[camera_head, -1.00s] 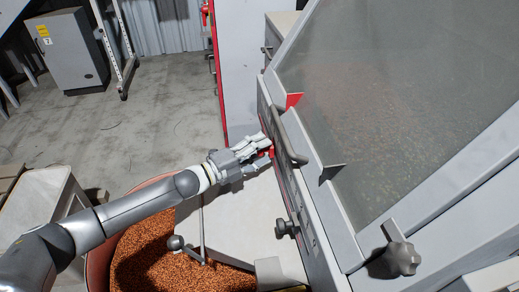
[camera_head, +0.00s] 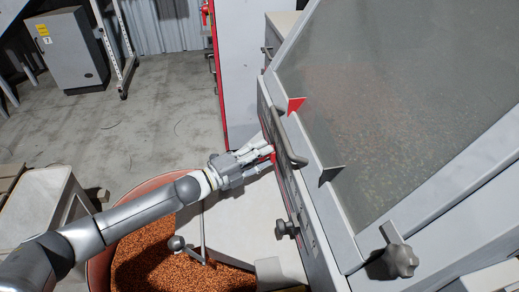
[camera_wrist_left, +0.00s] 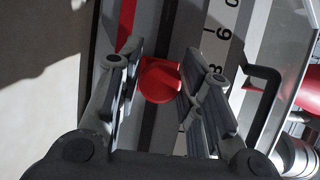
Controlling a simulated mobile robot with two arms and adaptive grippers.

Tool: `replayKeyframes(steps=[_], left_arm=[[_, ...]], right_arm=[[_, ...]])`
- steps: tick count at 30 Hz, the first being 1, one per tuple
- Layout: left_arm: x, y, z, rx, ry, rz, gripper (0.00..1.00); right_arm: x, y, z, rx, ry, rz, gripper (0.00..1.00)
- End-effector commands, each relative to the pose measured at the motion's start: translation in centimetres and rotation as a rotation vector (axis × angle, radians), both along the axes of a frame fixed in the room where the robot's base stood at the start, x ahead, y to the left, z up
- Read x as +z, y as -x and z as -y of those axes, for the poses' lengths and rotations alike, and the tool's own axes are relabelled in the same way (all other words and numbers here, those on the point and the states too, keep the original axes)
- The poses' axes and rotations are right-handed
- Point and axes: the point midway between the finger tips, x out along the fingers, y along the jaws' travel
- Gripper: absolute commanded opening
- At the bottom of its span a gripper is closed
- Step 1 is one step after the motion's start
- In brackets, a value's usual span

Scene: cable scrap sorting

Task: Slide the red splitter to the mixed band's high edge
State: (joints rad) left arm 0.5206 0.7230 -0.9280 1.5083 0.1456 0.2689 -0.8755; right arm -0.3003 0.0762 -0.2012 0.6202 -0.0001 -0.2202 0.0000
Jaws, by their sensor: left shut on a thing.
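The red splitter shows as a red flag (camera_head: 295,104) at the left edge of the sloping sorting deck (camera_head: 400,110). Its red knob (camera_wrist_left: 160,82) sits between the fingers in the left wrist view. My left gripper (camera_head: 267,154) is shut on this knob, at the front rail beside a grey bar handle. In the wrist view its fingers (camera_wrist_left: 163,90) stand on both sides of the knob, over a rail with a printed number scale (camera_wrist_left: 223,30). The deck's material looks reddish at the far side and greyer nearer; the mixed band's edges are not clear. My right gripper is out of view.
Black knobs (camera_head: 286,229) and (camera_head: 400,260) stick out nearby. A round red bin (camera_head: 98,262) of copper granules stands below my left arm.

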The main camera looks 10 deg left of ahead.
Motion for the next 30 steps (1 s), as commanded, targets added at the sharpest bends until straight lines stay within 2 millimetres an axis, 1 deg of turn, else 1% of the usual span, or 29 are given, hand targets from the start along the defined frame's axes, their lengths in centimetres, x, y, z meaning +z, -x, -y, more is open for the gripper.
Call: replayKeyframes(steps=[1,6,16,17,20,21,30], left_arm=[[-0.2,1.0,0.5,-0.006,0.002,-0.009,0.00],[-0.2,2.4,1.1,-0.004,0.001,-0.007,0.00],[-0.4,2.7,1.2,-0.007,-0.001,-0.006,0.00],[-0.4,2.7,1.2,-0.007,-0.001,-0.006,0.36],[-0.4,2.7,1.2,-0.006,-0.001,-0.006,0.49],[-0.3,2.6,1.2,-0.006,-0.001,-0.006,0.51],[-0.2,2.6,0.9,-0.002,-0.001,-0.004,0.51]], right_arm=[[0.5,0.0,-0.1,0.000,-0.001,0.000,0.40],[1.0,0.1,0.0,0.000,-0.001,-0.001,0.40],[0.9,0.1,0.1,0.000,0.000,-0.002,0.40],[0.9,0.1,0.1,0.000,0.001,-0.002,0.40],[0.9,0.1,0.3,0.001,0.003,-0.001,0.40],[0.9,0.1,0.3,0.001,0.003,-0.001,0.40],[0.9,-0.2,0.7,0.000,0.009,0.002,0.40]])
